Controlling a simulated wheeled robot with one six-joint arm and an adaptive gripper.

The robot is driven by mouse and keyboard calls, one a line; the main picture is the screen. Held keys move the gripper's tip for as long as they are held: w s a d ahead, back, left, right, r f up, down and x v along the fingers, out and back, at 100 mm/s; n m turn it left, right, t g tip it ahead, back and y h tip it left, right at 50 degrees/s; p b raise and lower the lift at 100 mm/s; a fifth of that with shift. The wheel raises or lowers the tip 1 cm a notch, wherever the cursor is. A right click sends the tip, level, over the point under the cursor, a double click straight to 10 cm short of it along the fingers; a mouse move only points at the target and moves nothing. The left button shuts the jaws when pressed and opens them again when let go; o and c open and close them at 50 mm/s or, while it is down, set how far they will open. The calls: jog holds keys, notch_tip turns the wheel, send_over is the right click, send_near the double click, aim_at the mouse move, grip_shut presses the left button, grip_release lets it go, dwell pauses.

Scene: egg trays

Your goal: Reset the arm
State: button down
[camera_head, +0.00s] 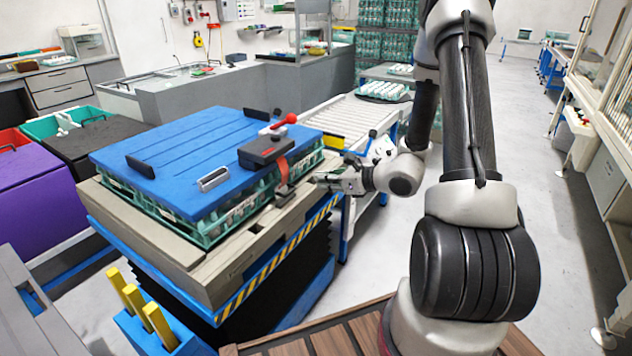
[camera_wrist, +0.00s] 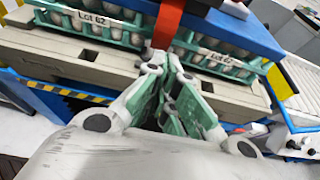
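My arm reaches from the right of the head view. My gripper (camera_head: 322,179) is at the right side of the egg tray stack (camera_head: 210,230), close to the lower end of a red strap (camera_head: 283,169). In the wrist view my gripper's green-padded fingers (camera_wrist: 167,72) converge to nearly touching tips. They look shut, with nothing seen between them. The red strap (camera_wrist: 168,22) hangs just beyond the tips, its lower end partly hidden. The head view shows a gap between gripper and strap.
A blue lid (camera_head: 205,145) with a dark buckle box (camera_head: 266,151) covers the trays on a striped lift table (camera_head: 275,262). A roller conveyor (camera_head: 350,112) stands behind. Purple and green bins are at left. The floor (camera_head: 565,240) at right is clear.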

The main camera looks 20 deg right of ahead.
dwell(0.4)
jog(key=s+a+r+n+g+y, duration=0.1)
jog(key=s+r+n+g, duration=0.1)
jog(key=s+n+g, duration=0.55)
jog(key=s+a+r+n+g, duration=0.1)
jog(key=s+r+n+g, duration=0.15)
jog(key=s+n, duration=0.85)
jog(key=s+d+r+n+h, duration=0.8)
jog(key=s+d+r+h, duration=0.15)
jog(key=r, duration=0.35)
jog(key=r+t, duration=0.1)
jog(key=r, duration=0.1)
jog(key=r+n+t, duration=0.1)
jog(key=a+r+n+t, duration=0.1)
jog(key=r, duration=0.1)
jog(key=shift+s+r, duration=0.3)
jog(key=shift+r, duration=0.05)
